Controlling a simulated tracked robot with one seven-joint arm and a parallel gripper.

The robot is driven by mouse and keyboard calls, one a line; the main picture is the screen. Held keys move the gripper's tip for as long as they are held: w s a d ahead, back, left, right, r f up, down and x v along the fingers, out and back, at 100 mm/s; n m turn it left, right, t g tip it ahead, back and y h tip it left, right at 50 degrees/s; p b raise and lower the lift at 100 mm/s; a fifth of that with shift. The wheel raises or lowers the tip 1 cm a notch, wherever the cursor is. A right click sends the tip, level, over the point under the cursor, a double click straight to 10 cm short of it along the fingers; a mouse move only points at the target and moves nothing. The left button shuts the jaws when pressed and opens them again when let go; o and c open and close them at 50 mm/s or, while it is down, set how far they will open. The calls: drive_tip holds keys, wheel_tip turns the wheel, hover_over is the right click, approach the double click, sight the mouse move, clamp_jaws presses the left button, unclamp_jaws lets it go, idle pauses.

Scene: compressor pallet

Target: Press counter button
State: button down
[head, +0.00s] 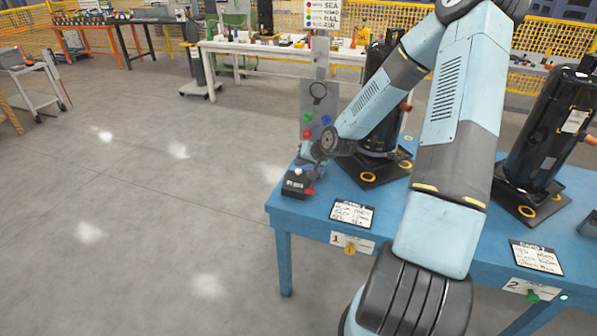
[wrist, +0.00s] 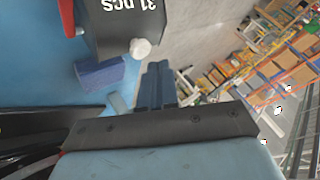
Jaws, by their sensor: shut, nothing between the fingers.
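The counter (head: 295,185) is a small black box with white lettering at the left corner of the blue table. In the wrist view the counter (wrist: 125,22) shows "31 pcs" upside down. A white round knob (wrist: 140,48) sticks out from its edge, and a red part (wrist: 67,17) shows at its other side. I cannot tell which of these is the button. My gripper (head: 309,155) is just above and behind the counter. In the wrist view my gripper's fingers (wrist: 158,72) are shut and empty, close to the white knob; contact cannot be told.
The blue table (head: 310,222) also carries a black cylinder unit (head: 378,120), a second one (head: 545,130) and written cards (head: 352,214). A grey panel (head: 318,95) with coloured knobs stands behind the counter. A blue block (wrist: 100,73) lies beside the counter. The floor at left is clear.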

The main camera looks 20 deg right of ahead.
drive_tip(key=shift+r, duration=0.1)
drive_tip(key=shift+r, duration=2.4)
idle(0.8)
drive_tip(key=s+r+n+g+h, duration=0.3)
drive_tip(key=s+r+h, duration=0.3)
drive_tip(key=s+r, duration=1.8)
drive_tip(key=s, duration=0.4)
drive_tip(key=s+r+y, duration=0.1)
drive_tip(key=s+r, duration=0.4)
drive_tip(key=s, duration=0.3)
drive_tip(key=shift+a+r+t, duration=0.2)
drive_tip(key=shift+a+t, duration=0.1)
drive_tip(key=shift+d, duration=0.1)
